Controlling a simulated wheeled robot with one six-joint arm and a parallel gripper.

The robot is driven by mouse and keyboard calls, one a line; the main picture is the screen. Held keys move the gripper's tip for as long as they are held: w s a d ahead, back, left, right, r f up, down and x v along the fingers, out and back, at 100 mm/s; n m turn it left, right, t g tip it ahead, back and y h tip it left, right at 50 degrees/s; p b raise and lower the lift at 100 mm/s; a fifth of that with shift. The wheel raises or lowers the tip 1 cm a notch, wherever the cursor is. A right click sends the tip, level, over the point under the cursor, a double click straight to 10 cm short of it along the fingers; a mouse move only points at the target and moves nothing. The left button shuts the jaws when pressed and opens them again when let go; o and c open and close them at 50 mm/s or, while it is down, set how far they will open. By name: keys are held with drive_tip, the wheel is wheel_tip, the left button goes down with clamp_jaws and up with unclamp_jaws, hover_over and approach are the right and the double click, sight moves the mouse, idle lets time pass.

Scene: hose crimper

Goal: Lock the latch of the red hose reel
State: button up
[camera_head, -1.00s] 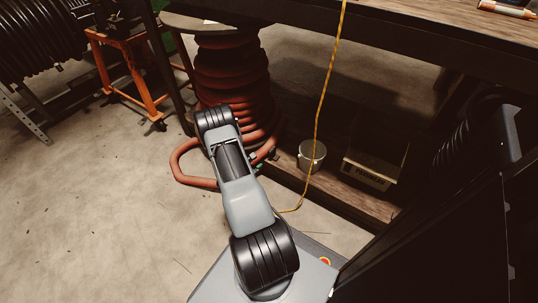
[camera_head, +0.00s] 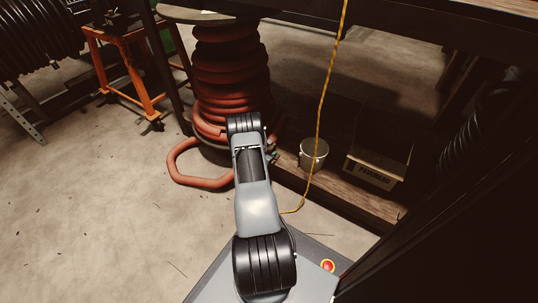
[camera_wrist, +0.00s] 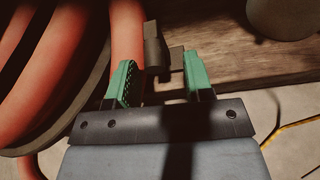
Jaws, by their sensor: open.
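The red hose reel (camera_head: 230,70) stands beyond my arm in the head view, a stack of thick red coils with a loose hose loop on the floor. In the wrist view its coils (camera_wrist: 55,60) fill the left side. A dark grey fitting (camera_wrist: 153,50), which looks like the latch, stands beside a red hose length near the top middle. My gripper (camera_wrist: 160,80) is open, its two green fingers apart and nothing held. The fitting shows just beyond the gap between the fingertips; contact is not clear. The head view mostly hides the gripper behind my arm.
A wooden shelf edge (camera_head: 345,205) runs to the right of the reel, with a metal bucket (camera_head: 313,154) and a cardboard box (camera_head: 374,172) on it. A yellow cord (camera_head: 318,120) hangs in front. The floor at the left is open; an orange stand (camera_head: 125,75) is behind.

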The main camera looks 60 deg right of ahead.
drive_tip(key=shift+d, duration=0.1)
clamp_jaws()
drive_tip(key=shift+w+n+g, duration=0.3)
drive_tip(key=shift+w+n, duration=0.1)
idle(0.4)
unclamp_jaws()
idle(0.4)
